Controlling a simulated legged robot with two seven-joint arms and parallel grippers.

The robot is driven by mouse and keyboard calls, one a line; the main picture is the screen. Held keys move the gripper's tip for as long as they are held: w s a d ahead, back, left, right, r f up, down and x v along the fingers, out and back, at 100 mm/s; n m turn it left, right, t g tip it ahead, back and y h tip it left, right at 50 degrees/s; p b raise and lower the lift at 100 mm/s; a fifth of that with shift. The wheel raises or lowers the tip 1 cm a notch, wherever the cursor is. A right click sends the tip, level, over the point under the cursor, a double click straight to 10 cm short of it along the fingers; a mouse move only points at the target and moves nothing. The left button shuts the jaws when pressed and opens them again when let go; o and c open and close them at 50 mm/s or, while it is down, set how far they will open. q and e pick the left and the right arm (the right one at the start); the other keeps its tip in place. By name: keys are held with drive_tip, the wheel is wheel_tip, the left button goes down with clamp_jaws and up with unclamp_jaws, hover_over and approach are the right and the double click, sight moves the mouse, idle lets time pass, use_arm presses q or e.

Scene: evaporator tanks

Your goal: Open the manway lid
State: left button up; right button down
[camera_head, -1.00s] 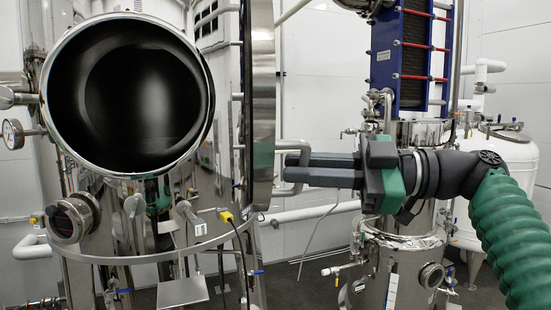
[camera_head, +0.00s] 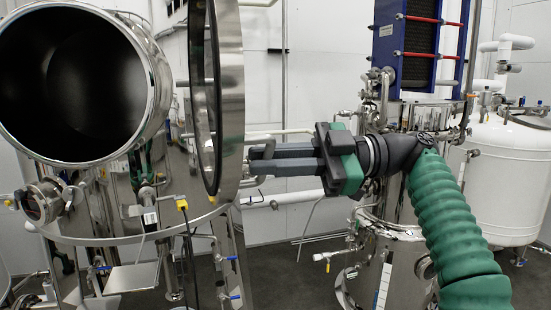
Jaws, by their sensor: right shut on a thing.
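The round steel manway lid (camera_head: 231,110) stands swung open, seen nearly edge-on, with its dark inner side turned partly to the left. The manway opening (camera_head: 85,85) at the left is a wide round steel-rimmed mouth, dark inside. A bent metal handle (camera_head: 262,178) sticks out from the lid's outer face on the right. My right gripper (camera_head: 262,160) reaches in from the right, its long dark fingers shut on this handle. The fingertips overlap the handle, so the exact contact is partly hidden. My left gripper does not show.
A blue plate heat exchanger (camera_head: 392,45) and a steel vessel (camera_head: 400,260) stand behind my right arm. A white tank (camera_head: 508,175) is at the far right. Pipes, valves and a small step plate (camera_head: 131,277) sit below the opening. The floor between is fairly clear.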

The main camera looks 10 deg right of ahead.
drive_tip(key=shift+s+a+f, duration=0.1)
drive_tip(key=shift+a, duration=0.2)
drive_tip(key=c, duration=1.8)
unclamp_jaws()
drive_tip(key=shift+a, duration=0.1)
drive_tip(key=o, duration=0.3)
drive_tip(key=shift+w+a, duration=0.1)
drive_tip(key=shift+w, duration=0.1)
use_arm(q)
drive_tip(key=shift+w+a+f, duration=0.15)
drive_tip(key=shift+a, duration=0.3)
use_arm(e)
drive_tip(key=shift+o, duration=0.2)
drive_tip(key=shift+w, duration=0.15)
